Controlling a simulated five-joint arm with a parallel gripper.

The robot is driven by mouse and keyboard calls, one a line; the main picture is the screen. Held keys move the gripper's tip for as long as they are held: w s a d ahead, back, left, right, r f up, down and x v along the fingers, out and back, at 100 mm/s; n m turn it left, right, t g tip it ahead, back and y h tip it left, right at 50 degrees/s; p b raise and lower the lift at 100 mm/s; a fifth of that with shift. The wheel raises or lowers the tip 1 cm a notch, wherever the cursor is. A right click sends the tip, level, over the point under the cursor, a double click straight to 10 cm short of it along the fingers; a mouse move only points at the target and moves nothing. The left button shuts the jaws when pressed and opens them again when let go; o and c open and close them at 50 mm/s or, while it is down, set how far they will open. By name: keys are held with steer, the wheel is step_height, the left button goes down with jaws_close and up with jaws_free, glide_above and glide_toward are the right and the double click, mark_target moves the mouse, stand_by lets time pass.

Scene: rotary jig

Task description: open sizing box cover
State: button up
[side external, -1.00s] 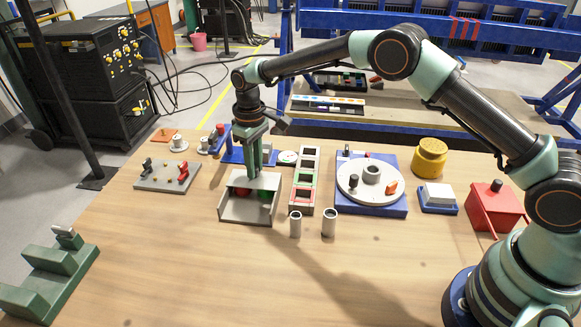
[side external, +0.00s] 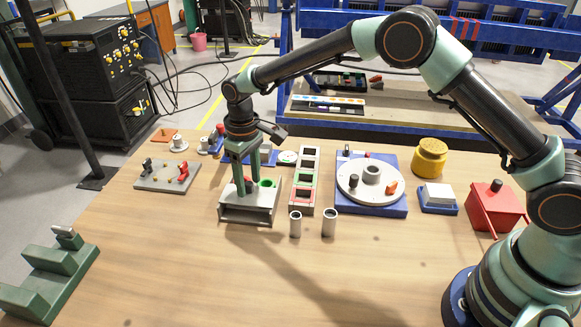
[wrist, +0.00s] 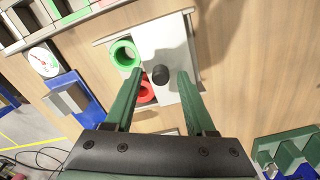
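The sizing box (side external: 248,214) is a grey box left of the table's middle. In the wrist view its light grey cover (wrist: 172,50) carries a black knob (wrist: 161,75). A green ring (wrist: 125,54) and a red ring (wrist: 146,91) show beside the cover; the red one is partly hidden. The green ring also shows in the side view (side external: 267,183). My gripper (wrist: 160,73) is open. Its two green fingers stand either side of the knob, with a gap on both sides. In the side view the fingers (side external: 240,187) reach down at the box.
Two grey tubes (side external: 312,224) stand in front of a slotted rack (side external: 304,182), right of the box. A rotary jig (side external: 369,183) lies further right. A grey plate with red parts (side external: 168,176) is at left.

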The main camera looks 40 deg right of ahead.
mark_target(249, 183)
step_height(249, 183, up, 12)
stand_by(0.6)
steer(key=shift+r, duration=0.15)
steer(key=s+d+r+m+t, duration=0.3)
steer(key=s+d+r+t, duration=0.1)
steer(key=s+d+r, duration=0.85)
steer(key=s+d+f+m+t, duration=0.1)
steer(key=s+d+f, duration=0.4)
steer(key=s, duration=0.4)
steer(key=shift+d+f+m+t, duration=0.2)
steer(key=shift+d+m+t, duration=0.1)
steer(key=shift+d, duration=0.15)
